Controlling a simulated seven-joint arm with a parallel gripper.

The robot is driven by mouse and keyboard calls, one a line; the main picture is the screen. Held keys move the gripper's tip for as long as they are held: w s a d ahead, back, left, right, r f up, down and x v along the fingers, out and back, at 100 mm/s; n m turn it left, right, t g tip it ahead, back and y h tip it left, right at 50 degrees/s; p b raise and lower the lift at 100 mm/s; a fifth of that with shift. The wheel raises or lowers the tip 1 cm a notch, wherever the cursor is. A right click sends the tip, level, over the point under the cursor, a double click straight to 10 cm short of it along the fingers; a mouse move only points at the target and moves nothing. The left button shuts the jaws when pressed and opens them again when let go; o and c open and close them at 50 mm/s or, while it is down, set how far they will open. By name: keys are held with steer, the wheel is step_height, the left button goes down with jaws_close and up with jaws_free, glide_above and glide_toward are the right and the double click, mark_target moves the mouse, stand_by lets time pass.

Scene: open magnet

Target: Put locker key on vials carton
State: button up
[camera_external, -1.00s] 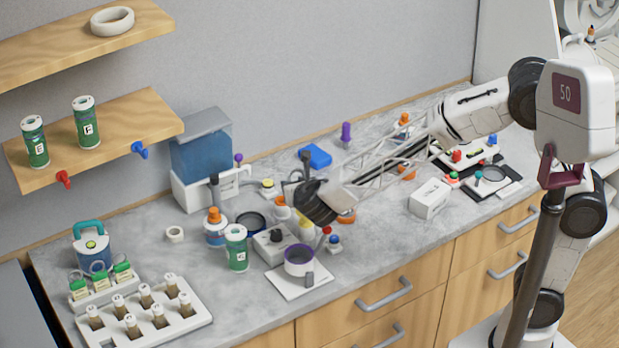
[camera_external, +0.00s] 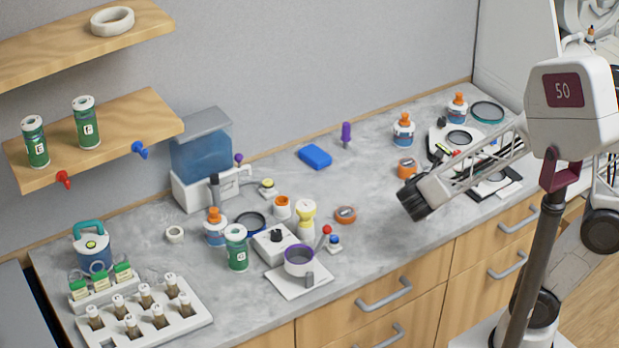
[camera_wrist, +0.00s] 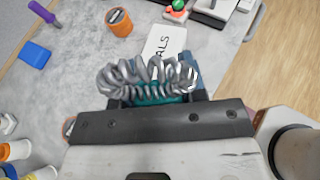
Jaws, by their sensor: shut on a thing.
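The vials carton (camera_wrist: 163,42) is a white box with dark lettering ending in "ALS", just beyond my fingers in the wrist view. In the external view my gripper covers the place where it stood. My gripper (camera_wrist: 155,98) is shut on the locker key (camera_wrist: 135,76), which shows as a bunched grey coil with teal between the fingers. The coil hangs over the near end of the carton in the picture; I cannot tell whether they touch. In the external view my gripper (camera_external: 411,203) is low over the right part of the counter, and the key is hidden there.
An orange pot (camera_external: 406,168) stands behind my gripper. A blue block (camera_external: 315,156) and an orange roll (camera_external: 346,214) lie to the left. A dark-and-white device (camera_external: 457,137) is behind on the right. The counter between blue block and gripper is mostly clear.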

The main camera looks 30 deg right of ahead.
steer(key=s+d+f+m+g+h, duration=0.1)
steer(key=s+d+m+g, duration=0.1)
steer(key=s+d, duration=0.6)
steer(key=shift+s+f+m+g+h, duration=0.3)
steer(key=shift+s+f+m+g, duration=0.1)
steer(key=shift+s+g, duration=0.1)
steer(key=shift+w+d, duration=0.1)
steer(key=shift+w, duration=0.05)
steer(key=w, duration=0.5)
steer(key=w+f, duration=0.1)
steer(key=w, duration=1)
steer(key=shift+d+f, duration=0.15)
steer(key=shift+f, duration=0.05)
steer(key=shift+s, duration=0.1)
steer(key=shift+f, duration=1.75)
steer(key=shift+f, duration=0.15)
steer(key=o, duration=0.9)
